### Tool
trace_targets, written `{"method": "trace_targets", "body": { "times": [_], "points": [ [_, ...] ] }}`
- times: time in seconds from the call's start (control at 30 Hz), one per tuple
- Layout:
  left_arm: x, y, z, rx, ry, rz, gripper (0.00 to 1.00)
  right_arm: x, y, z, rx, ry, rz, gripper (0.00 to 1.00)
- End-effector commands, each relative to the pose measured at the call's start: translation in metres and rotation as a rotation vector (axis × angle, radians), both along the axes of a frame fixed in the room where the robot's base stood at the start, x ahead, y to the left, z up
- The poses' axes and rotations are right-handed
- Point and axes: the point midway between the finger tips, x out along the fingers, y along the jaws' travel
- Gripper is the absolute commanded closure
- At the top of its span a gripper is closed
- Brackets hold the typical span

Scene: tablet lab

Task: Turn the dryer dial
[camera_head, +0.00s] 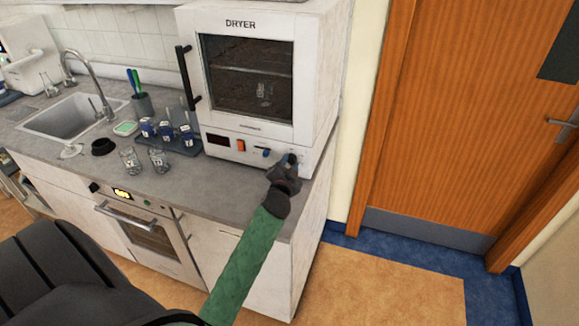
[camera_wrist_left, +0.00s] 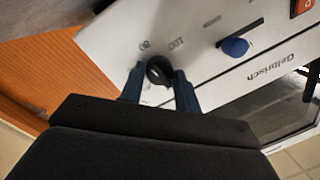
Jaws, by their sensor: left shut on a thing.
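The white dryer (camera_head: 320,75) stands on the counter with its glass door shut. Its black dial (camera_wrist_left: 160,70) is at the right end of the front control panel; in the head view my gripper hides most of it. My left gripper (camera_head: 286,162) reaches up to the panel's lower right. In the left wrist view its two blue fingers (camera_wrist_left: 158,92) sit on either side of the dial, shut on it. My right gripper is not in view.
A blue knob (camera_wrist_left: 235,47) and an orange switch (camera_head: 241,145) are beside the dial on the panel. Glass beakers (camera_head: 159,160) and a rack of blue-labelled bottles (camera_head: 185,146) stand on the counter to the left. A wooden door (camera_head: 470,110) is at the right.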

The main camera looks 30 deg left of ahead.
Motion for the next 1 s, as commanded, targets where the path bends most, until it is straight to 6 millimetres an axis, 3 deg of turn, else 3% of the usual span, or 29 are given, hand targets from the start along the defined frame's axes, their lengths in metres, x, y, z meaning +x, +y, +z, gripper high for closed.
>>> {"method": "trace_targets", "body": {
  "times": [0.53, 0.97, 1.0],
  "points": [
    [0.0, 0.0, -0.002, 0.214, 0.053, -0.001, 0.91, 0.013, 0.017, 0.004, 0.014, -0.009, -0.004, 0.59],
    [0.0, 0.0, -0.002, 0.223, 0.056, -0.001, 0.91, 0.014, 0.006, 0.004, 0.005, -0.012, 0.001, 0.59],
    [0.0, 0.0, -0.002, 0.223, 0.056, -0.001, 0.64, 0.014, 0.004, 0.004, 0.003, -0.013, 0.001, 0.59]
  ]
}}
